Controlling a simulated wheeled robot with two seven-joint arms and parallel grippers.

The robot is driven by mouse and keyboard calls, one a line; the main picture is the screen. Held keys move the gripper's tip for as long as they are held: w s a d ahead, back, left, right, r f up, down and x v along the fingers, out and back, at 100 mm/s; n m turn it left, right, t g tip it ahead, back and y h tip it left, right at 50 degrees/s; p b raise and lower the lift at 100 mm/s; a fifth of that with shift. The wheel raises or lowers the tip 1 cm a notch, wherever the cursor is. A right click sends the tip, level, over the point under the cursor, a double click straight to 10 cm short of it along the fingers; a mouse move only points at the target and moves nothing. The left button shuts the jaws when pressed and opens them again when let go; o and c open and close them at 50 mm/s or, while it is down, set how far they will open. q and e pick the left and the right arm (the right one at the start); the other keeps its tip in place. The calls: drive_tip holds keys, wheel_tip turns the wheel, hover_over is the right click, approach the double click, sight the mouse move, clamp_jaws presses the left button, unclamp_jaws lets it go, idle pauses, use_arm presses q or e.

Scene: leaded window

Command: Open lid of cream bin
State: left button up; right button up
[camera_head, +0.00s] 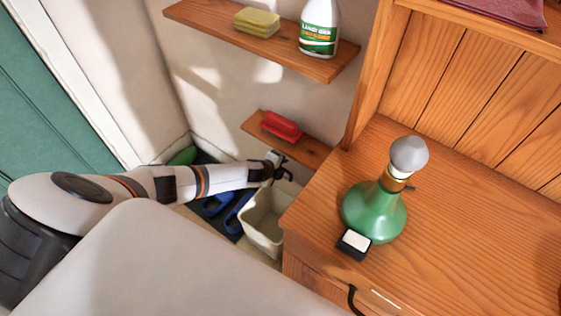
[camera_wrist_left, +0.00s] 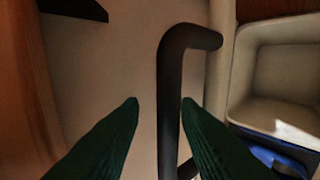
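The cream bin (camera_head: 262,222) stands low on the floor beside the wooden cabinet. Its top is open and its inside shows, also in the left wrist view (camera_wrist_left: 285,65). My left gripper (camera_head: 284,170) is above the bin's far edge, near the low shelf. In the left wrist view, its two dark green fingers (camera_wrist_left: 160,103) are apart, with a black bar handle (camera_wrist_left: 168,90) between them. There is a gap on the left of the bar; contact on the right is unclear. A pale panel (camera_wrist_left: 100,60) lies behind the handle; whether it is the lid I cannot tell. My right gripper is out of view.
The wooden cabinet (camera_head: 480,235) is close on the right, with a green bottle (camera_head: 374,212) and a small black-and-white block (camera_head: 354,243) on top. A red brush (camera_head: 281,126) lies on the low shelf (camera_head: 305,150). A blue object (camera_head: 218,203) is left of the bin.

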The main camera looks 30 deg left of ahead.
use_arm(q)
drive_tip(key=shift+s, duration=0.1)
drive_tip(key=shift+s+a+r, duration=0.1)
drive_tip(key=shift+s+r, duration=0.1)
drive_tip(key=shift+r, duration=0.05)
drive_tip(key=p+v, duration=0.3)
drive_tip(key=v, duration=0.8)
drive_tip(key=shift+p, duration=0.35)
